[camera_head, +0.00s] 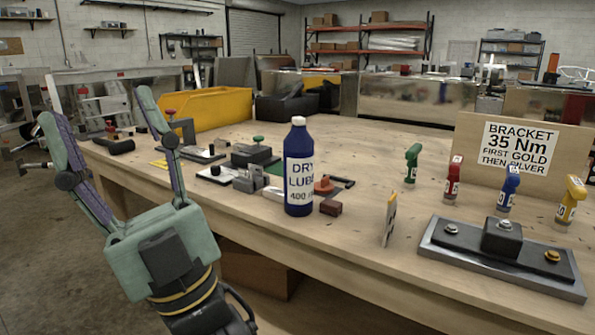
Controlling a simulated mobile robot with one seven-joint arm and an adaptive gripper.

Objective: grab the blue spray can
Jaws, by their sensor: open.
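The blue spray can (299,170), with a white cap and a white label reading "DRY LUBE", stands upright on the wooden workbench (345,235) near its front edge. My gripper (92,106) is at the left of the head view, open and empty, fingers pointing up. It is left of the can and apart from it, in front of the bench's left part. Nothing covers the front of the can.
Small blocks and clamps (250,179) lie just left of the can, and a brown block (331,207) at its right. A grey bracket plate (500,256) and several coloured drivers (508,188) stand at right. A yellow bin (205,109) is behind. The bench's back middle is clear.

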